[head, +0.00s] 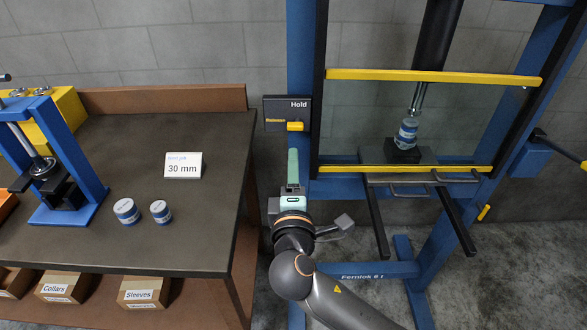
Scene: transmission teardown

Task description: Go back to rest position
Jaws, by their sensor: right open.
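My right gripper (293,160) is in the middle of the head view, with its pale green fingers pointing up and away from me. It is open, and I see nothing between the fingers. Its tips appear just below the yellow lever (295,126) of the dark "Hold" panel (275,113); I cannot tell the exact gap in depth. My right arm reaches in from the bottom. My left gripper is not in view.
The blue press frame (300,60) stands on the right, its clear guard between yellow bars (432,76). Inside, a blue-and-white part (407,131) sits under the ram. The dark workbench (200,225) on the left holds two small cylinders (126,211), a "30 mm" card (183,166) and a small blue press (80,160).

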